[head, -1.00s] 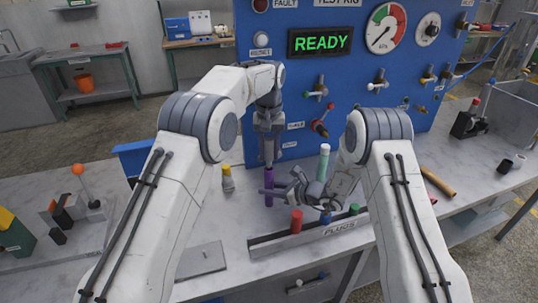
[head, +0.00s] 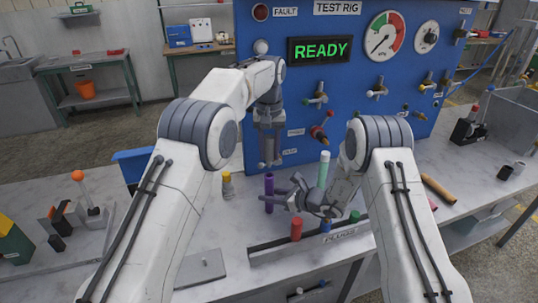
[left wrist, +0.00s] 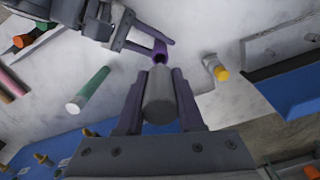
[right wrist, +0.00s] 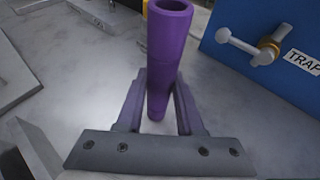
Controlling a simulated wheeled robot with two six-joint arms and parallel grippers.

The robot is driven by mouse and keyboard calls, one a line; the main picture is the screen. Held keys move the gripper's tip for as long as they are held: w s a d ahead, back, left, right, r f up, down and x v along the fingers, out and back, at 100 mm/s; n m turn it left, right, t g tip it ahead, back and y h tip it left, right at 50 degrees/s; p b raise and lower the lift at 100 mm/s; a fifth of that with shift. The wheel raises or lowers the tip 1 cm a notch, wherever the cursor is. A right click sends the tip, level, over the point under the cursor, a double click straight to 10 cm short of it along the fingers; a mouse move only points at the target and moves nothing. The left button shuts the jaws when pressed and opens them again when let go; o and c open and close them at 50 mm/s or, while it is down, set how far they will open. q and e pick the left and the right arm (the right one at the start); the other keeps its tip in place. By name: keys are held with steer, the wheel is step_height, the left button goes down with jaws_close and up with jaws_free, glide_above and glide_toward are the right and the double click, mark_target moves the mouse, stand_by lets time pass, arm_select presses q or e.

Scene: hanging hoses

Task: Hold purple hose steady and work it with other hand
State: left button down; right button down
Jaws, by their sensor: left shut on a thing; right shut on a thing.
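The purple hose (head: 269,196) is a short upright tube with an open top end. My right gripper (head: 270,200) is shut on it from the right. The right wrist view shows the hose (right wrist: 168,50) between the fingers, its mouth open and empty. My left gripper (head: 269,160) is above the hose and apart from it. The left wrist view shows it shut on a grey cylindrical piece (left wrist: 159,95) with a narrow tip toward the hose mouth (left wrist: 160,50). The hose's lower end is partly hidden by the right gripper.
The blue test rig (head: 350,75) stands behind, with valves and a READY display. A green hose (head: 323,170) stands to the right. A plug rack (head: 262,258) with red, blue and green plugs is in front. A yellow-topped fitting (head: 227,185) stands left of the hose.

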stand_by(0.3)
steer(key=shift+c, duration=2.3)
jaws_free()
